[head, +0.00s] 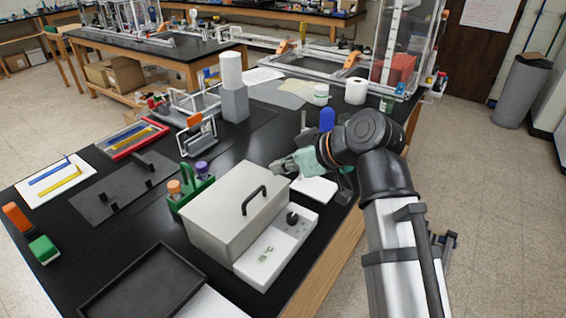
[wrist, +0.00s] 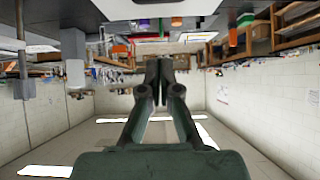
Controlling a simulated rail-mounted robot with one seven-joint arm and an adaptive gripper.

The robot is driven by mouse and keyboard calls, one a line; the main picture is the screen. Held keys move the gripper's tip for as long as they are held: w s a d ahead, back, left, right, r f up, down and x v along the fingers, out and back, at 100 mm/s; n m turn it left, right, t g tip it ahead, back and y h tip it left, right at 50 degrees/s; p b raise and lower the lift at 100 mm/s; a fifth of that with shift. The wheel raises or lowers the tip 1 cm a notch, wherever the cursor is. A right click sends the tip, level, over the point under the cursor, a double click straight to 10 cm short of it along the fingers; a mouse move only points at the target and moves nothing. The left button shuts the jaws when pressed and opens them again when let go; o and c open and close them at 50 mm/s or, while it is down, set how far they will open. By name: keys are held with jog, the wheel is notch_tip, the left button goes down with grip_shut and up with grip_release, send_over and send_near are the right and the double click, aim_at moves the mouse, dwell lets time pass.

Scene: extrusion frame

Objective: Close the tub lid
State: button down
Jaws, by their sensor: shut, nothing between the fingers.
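The tub (head: 215,222) is a pale grey box near the front of the black bench. Its flat top, the lid (head: 230,190), carries a black handle and looks level and down on the box; no open gap shows. A white base with a black knob (head: 292,218) sticks out on its right side. My gripper (head: 277,166) is just beyond the tub's far right corner, with its fingers pointing left. I cannot tell whether it touches the tub. In the wrist view my gripper (wrist: 160,68) has its fingertips together, with nothing between them.
A green rack (head: 190,190) with orange- and purple-capped bottles stands close to the tub's left. A black tray (head: 145,285) lies at the front. A white pad (head: 315,188) lies below my gripper. A white-and-grey cylinder (head: 233,88) stands farther back. The bench edge is close on the right.

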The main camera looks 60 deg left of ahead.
jog(key=p, duration=0.2)
send_over(256, 195)
jog(key=w+d, duration=0.1)
jog(key=d, duration=0.1)
notch_tip(256, 195, down, 4)
jog(key=shift+s+a+f, duration=0.1)
jog(key=shift+a+f, duration=0.1)
jog(key=shift+f, duration=0.3)
jog(key=shift+s+a+f, duration=0.1)
jog(key=shift+a+f, duration=0.05)
jog(key=shift+f, duration=0.35)
jog(key=shift+a+f+p, duration=0.15)
jog(key=shift+f+p, duration=0.15)
jog(key=shift+f, duration=0.85)
jog(key=shift+f, duration=0.1)
jog(key=shift+w+d+f+b, duration=0.1)
jog(key=shift+d+f+b, duration=0.05)
jog(key=shift+f+b, duration=0.45)
jog(key=shift+d+f+b, duration=0.1)
jog(key=shift+f+b, duration=0.35)
jog(key=shift+f, duration=0.1)
jog(key=shift+d, duration=0.1)
